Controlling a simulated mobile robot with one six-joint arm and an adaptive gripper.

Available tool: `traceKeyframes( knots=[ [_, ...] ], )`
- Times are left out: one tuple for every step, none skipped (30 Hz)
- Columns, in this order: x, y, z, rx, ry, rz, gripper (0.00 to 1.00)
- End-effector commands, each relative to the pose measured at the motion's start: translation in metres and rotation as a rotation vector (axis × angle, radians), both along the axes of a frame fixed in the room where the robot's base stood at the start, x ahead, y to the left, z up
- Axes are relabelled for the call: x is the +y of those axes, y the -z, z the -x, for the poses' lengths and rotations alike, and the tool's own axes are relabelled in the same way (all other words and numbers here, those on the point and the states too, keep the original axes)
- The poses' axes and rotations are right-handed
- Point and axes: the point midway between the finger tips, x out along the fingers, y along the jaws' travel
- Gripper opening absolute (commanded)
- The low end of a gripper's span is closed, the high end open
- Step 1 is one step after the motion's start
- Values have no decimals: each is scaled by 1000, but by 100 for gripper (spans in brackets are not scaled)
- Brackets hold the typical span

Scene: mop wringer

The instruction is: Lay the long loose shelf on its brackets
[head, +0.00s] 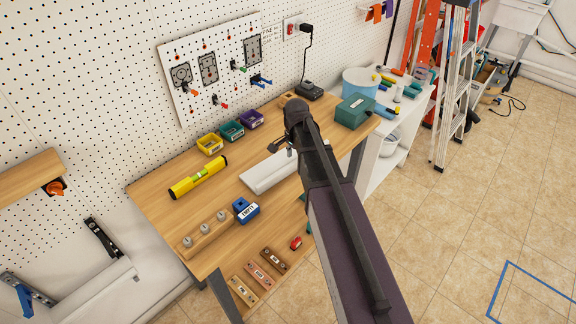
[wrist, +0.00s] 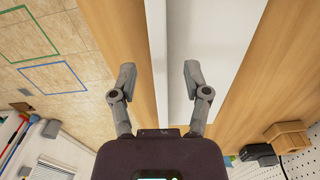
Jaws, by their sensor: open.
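A long white board (head: 268,171), which looks like the loose shelf, lies on the wooden workbench. My arm hides its right part in the head view. In the wrist view the white board (wrist: 215,45) runs away from me, with a step along its length. My gripper (wrist: 160,75) is open and empty above it. The left finger is over the wood beside the board's left edge, and the right finger is over the white surface. I cannot tell the height between them. A dark bracket-like piece (head: 102,239) and a grey one with a blue part (head: 28,292) show at lower left.
The workbench (head: 150,192) also holds a yellow level (head: 199,177), small bins (head: 232,130), a blue block (head: 245,209), a wooden peg block (head: 206,234) and a green box (head: 354,111). A ladder (head: 456,85) stands at right. The tiled floor at right is mostly clear.

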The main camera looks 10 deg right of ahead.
Motion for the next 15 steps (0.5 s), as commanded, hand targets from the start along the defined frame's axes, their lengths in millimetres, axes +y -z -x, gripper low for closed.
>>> traceKeyframes(
  knots=[
    [0, 8, 0, 0, 0, 0, 61],
    [0, 10, 0, 0, 0, 0, 61],
    [0, 13, 0, 0, 0, 0, 61],
    [0, 15, 0, 0, 0, 0, 61],
    [0, 17, 0, 0, 0, 0, 61],
    [0, 19, 0, 0, 0, 0, 61],
    [0, 20, 0, 0, 0, 0, 61],
    [0, 21, 0, 0, 0, 0, 61],
    [0, 22, 0, 0, 0, 0, 61],
    [0, 23, 0, 0, 0, 0, 61],
    [0, 23, 0, 0, 0, 0, 61],
    [0, 24, 0, 0, 0, 0, 61],
    [0, 24, 0, 0, 0, 0, 61],
    [0, 24, 0, 0, 0, 0, 61],
    [0, 23, 0, 0, 0, 0, 61]
  ],
)
